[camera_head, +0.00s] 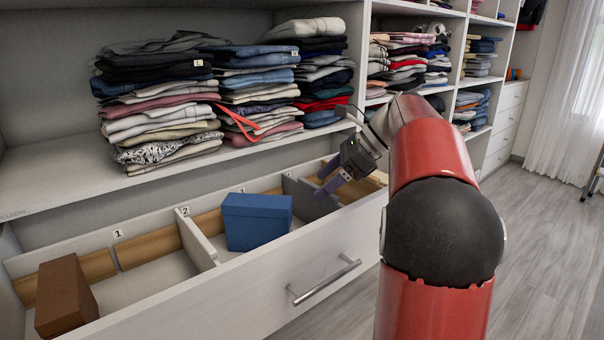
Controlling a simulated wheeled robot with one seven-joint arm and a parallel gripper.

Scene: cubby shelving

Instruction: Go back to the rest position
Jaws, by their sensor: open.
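My gripper (333,177) is above the right part of an open drawer (238,284), near a divider. Its jaws are open, and I see nothing held between them. My red arm reaches in from the lower right and hides part of the drawer's right end. A blue box (257,220) sits in a middle compartment, left of the gripper and apart from it. A brown box (63,295) stands in the far left compartment.
Drawer dividers (197,241) carry number labels. A shelf (45,187) with stacks of folded clothes (160,100) is just above and behind the drawer. More shelving and small drawers (506,118) stand to the right. Grey floor (545,235) at right is clear.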

